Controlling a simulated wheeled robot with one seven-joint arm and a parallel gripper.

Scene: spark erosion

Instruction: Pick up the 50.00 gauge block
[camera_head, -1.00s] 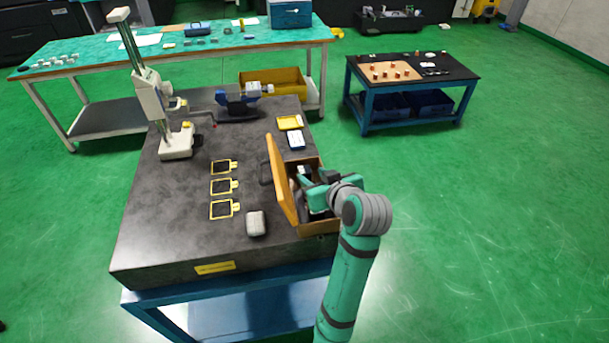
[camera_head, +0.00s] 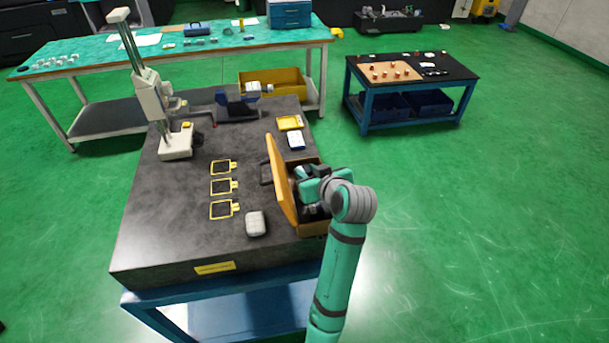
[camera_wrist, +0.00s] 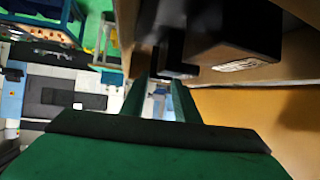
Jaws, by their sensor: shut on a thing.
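The open wooden case (camera_head: 315,228) stands at the right edge of the dark granite plate, its lid (camera_head: 283,185) raised on the left. My gripper (camera_head: 308,190) is down at the case opening, and my arm hides much of the inside. In the wrist view my gripper (camera_wrist: 162,90) is shut on a pale, metallic gauge block (camera_wrist: 159,103), seen as a narrow strip between the green fingers. No size marking on it is readable. A dark block with a white label (camera_wrist: 245,65) lies close by at the upper right of that view.
The granite plate (camera_head: 170,235) carries several yellow-framed dark pads (camera_head: 221,187), a height stand (camera_head: 175,145), a pale rounded item (camera_head: 256,223) and a yellow tray (camera_head: 290,122). A black-topped table (camera_head: 440,65) stands at the back right. Green floor right of the plate is clear.

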